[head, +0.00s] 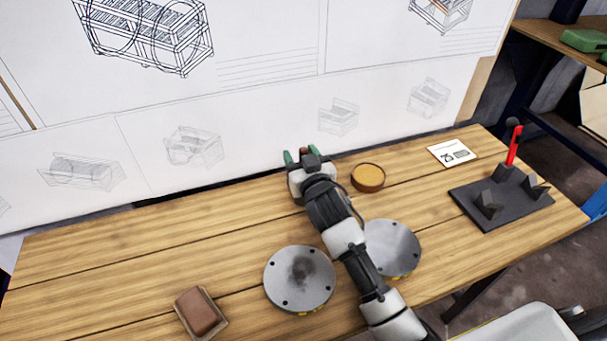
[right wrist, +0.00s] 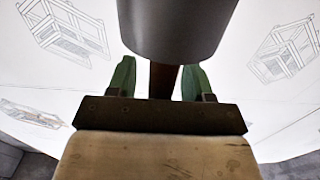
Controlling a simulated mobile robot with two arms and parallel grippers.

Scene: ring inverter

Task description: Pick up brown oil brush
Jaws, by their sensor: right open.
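My right gripper (head: 302,156) is at the back of the wooden table, in front of the white drawing board. It is open, with its green fingertips apart. A small brown piece (head: 304,151), likely part of the brown oil brush, shows between the fingertips. In the right wrist view the brown piece (right wrist: 164,78) stands between the two green fingers of my right gripper (right wrist: 160,78), partly hidden by a dark grey cylinder (right wrist: 178,25). I cannot tell whether the fingers touch it. My left gripper is not in view.
A round brown dish (head: 368,178) with amber contents sits right of my gripper. Two grey discs (head: 300,279) lie nearer, one partly behind my arm. A brown block (head: 200,310) in a small tray is at front left. A dark stand (head: 500,202) holds a red-handled tool (head: 514,146).

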